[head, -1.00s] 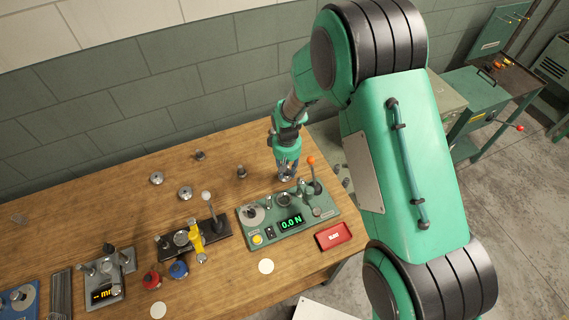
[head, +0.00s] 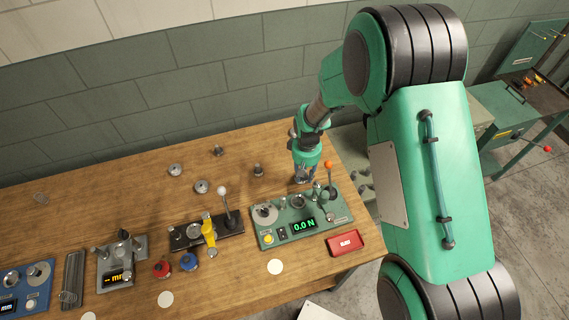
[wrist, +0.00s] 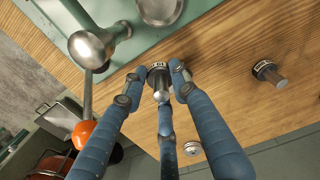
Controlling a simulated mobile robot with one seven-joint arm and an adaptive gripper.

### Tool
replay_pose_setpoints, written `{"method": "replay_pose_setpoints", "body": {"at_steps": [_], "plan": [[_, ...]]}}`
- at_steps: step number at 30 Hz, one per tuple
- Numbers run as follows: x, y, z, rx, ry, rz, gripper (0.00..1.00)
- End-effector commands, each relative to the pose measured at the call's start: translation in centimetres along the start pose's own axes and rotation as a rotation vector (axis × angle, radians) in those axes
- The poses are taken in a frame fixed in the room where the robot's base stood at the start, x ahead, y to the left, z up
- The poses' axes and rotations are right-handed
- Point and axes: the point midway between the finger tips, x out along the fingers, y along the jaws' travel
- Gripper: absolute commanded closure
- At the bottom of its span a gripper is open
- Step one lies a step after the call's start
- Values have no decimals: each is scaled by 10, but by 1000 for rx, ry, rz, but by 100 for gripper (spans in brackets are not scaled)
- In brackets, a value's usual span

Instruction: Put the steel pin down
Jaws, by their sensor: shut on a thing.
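My gripper (wrist: 157,84) has blue fingers and is shut on the steel pin (wrist: 161,93), which shows between the fingertips in the wrist view. A dark ring with pale marks shows at the pin's far end, over the wood. In the head view my gripper (head: 302,178) is low over the bench (head: 120,178), just behind the green force tester (head: 275,236). The fingers mostly hide the pin there. I cannot tell whether the pin touches the wood.
The tester's orange-knobbed lever (head: 329,170) stands close to the right of my gripper. Another steel post (head: 258,171) stands to the left, with ring-shaped parts (head: 201,187) beyond. Bare wood lies behind the tester.

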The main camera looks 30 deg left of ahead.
Motion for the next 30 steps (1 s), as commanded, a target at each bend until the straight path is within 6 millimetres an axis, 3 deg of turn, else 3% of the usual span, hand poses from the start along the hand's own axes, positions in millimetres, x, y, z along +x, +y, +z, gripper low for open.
{"method": "replay_pose_setpoints", "body": {"at_steps": [5,11,20,24,30], "plan": [[0,-1,-7,-1,3,1,100],[1,-8,-38,-5,10,4,100],[-4,-38,-135,-14,34,12,100],[-13,-62,-187,-18,49,16,100],[-30,-102,-251,-24,67,20,100]]}}
